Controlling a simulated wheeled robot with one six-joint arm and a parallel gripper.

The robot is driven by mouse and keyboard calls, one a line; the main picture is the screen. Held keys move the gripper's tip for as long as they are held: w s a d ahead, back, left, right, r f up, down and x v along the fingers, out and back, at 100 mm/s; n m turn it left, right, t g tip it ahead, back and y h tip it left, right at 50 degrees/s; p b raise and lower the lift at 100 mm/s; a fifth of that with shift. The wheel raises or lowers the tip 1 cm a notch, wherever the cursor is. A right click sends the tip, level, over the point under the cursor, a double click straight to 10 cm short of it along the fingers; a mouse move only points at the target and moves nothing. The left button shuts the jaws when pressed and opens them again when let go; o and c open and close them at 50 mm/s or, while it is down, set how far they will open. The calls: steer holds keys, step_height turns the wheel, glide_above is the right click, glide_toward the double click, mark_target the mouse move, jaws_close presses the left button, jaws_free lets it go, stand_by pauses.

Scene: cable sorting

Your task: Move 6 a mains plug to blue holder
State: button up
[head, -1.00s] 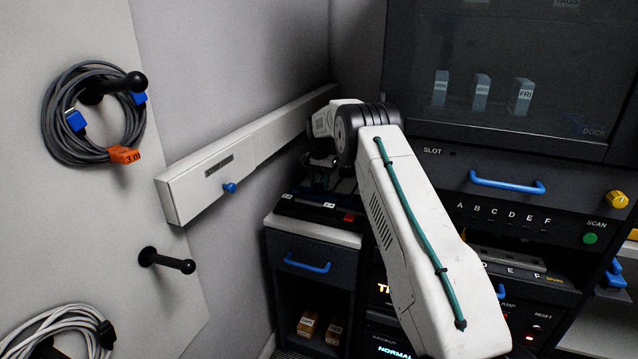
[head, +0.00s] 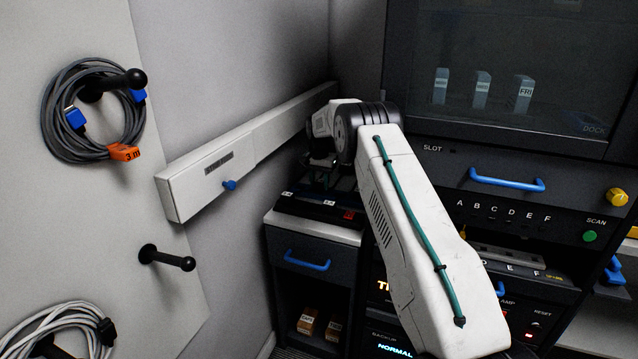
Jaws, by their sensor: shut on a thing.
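My gripper (head: 322,162) is at the far end of my white arm, low over a dark strip with small white labels and a red switch (head: 322,204), on top of the grey cabinet. Its fingers are small and dark in the head view, partly hidden by my own wrist. It is shut on a mains plug, but the plug's outline is lost in the shadow. Thin dark teal cables show just below it. I cannot make out a blue holder for certain; a small blue knob (head: 229,185) sticks out from the white wall rail (head: 205,180).
A grey cable coil with blue connectors (head: 90,110) hangs on a black peg at left; a white coil (head: 60,328) hangs below. An empty peg (head: 167,258) juts out between them. The cabinet has a blue drawer handle (head: 307,260). A dark console (head: 500,205) stands at right.

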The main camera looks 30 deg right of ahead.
steer(key=shift+f, duration=0.35)
stand_by(0.4)
steer(key=o, duration=1.6)
steer(key=shift+r, duration=0.1)
steer(key=shift+r, duration=3.4)
